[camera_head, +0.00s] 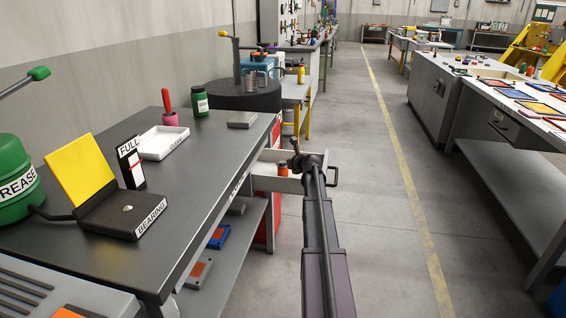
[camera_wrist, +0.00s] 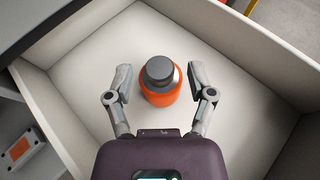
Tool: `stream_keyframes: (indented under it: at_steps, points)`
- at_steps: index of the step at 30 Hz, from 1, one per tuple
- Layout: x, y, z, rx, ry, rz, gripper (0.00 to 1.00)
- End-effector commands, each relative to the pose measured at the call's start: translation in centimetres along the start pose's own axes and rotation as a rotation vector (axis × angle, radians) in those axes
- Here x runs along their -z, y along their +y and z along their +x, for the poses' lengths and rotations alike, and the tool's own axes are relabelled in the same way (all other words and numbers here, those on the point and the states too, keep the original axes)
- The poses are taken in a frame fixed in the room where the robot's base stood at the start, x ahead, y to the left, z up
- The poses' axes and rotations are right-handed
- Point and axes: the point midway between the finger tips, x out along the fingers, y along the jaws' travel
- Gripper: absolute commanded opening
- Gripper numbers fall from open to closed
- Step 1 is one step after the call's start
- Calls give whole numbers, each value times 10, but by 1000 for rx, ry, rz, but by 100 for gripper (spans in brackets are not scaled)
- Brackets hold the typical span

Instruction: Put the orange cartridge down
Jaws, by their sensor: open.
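The orange cartridge (camera_wrist: 160,84) has an orange body and a dark grey cap. It stands upright on the floor of a white open drawer (camera_wrist: 75,88) in the wrist view. My gripper (camera_wrist: 159,82) is open, with one finger on each side of the cartridge and a visible gap to both. In the head view the cartridge (camera_head: 283,169) shows as a small orange shape in the drawer (camera_head: 262,177), left of my arm's end. My arm hides part of the drawer there.
A dark workbench (camera_head: 215,165) on the left bears a green grease pot (camera_head: 15,185), a yellow-lidded bearing box (camera_head: 125,212) and a white tray (camera_head: 163,143). The drawer walls stand close around my gripper. The aisle floor (camera_head: 375,200) to the right is clear.

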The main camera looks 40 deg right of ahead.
Motion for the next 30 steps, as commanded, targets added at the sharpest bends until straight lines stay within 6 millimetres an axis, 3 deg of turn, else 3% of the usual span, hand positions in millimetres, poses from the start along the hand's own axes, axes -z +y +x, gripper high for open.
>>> stream_keyframes:
  at_steps: [15, 21, 30]
  points:
    - [-2, 2, -84, -1, 0, 1, 70]
    - [-1, 1, -100, -1, 0, 0, 70]
    - [0, 1, -103, -2, 0, 0, 70]
